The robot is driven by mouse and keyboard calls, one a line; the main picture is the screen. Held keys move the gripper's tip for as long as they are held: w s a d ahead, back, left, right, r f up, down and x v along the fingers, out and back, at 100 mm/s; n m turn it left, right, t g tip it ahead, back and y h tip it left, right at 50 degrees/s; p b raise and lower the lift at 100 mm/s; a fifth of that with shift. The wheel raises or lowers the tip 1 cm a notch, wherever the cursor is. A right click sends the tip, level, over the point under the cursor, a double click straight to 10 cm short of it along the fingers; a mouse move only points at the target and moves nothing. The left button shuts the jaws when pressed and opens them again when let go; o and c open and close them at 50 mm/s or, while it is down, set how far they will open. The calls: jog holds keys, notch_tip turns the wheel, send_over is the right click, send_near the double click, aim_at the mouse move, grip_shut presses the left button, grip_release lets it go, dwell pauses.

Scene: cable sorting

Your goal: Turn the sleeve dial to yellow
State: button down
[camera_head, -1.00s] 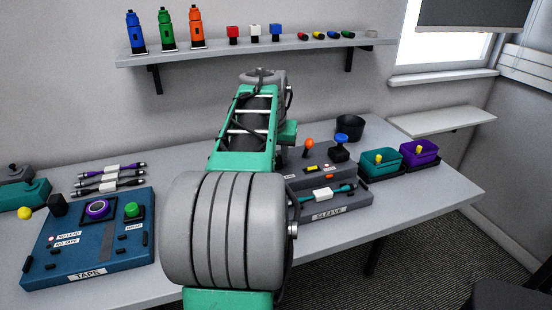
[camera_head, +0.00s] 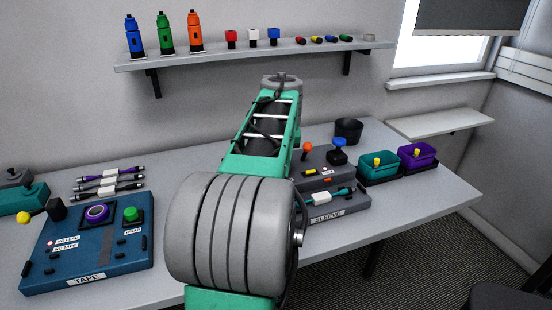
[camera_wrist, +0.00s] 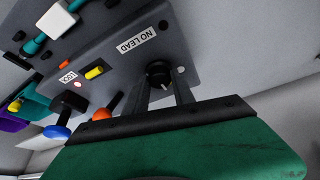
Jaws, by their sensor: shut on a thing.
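The grey sleeve station (camera_head: 345,205) stands on the table right of my arm, with a "SLEEVE" label on its front. In the wrist view, a round black dial (camera_wrist: 158,72) sits on the station's panel, beside a "NO LEAD" label. My gripper (camera_wrist: 166,88) has its two dark fingers at the dial, shut on it. The dial's pointer and setting are too small to read. A yellow piece (camera_wrist: 95,73) shows on the panel near a "LOCK" label. In the head view, my arm hides the dial and my gripper.
An orange-topped lever (camera_head: 307,147) and a blue knob (camera_head: 341,141) stand up from the station. A teal cable (camera_head: 332,194) lies at its front. Teal (camera_head: 378,165) and purple (camera_head: 418,156) bins stand to the right. The blue tape station (camera_head: 60,265) is at left.

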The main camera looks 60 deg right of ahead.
jog(key=c, duration=1.1)
grip_release()
jog(key=shift+o, duration=0.2)
jog(key=p+v, duration=0.1)
jog(key=v, duration=0.7)
jog(key=shift+w, duration=0.15)
